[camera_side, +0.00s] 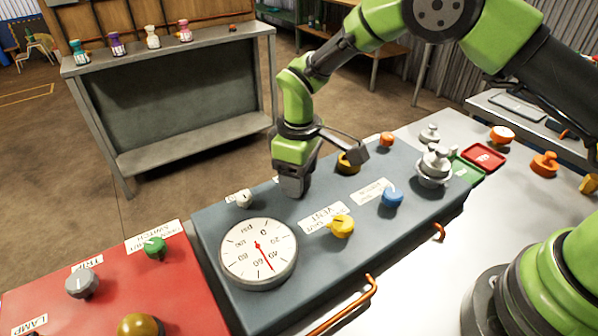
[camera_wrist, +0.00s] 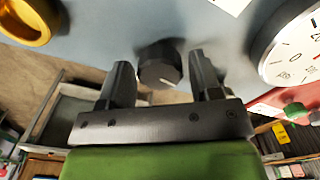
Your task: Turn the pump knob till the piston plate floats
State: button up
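My gripper (camera_side: 293,188) points down at the blue-grey panel. In the wrist view its two fingers (camera_wrist: 163,85) are apart, on either side of a dark grey knob (camera_wrist: 160,62) with a light pointer mark. I cannot tell whether the fingers touch it. No label on this knob is readable, so I cannot confirm it is the pump knob; in the side view my gripper hides it. A silver stack of discs (camera_side: 435,166), perhaps the piston plate, stands at the panel's right end. I cannot tell whether it floats.
A round dial gauge (camera_side: 258,252) with a red needle sits left of my gripper. A yellow VENT knob (camera_side: 341,227) and a blue knob (camera_side: 391,197) are at the front. A red panel (camera_side: 100,290) with knobs adjoins at left.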

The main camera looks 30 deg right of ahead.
jog(key=c, duration=0.6)
jog(key=shift+m, duration=1.3)
jog(key=o, duration=0.9)
notch_tip(320, 180, up, 10)
jog(key=shift+f, duration=0.15)
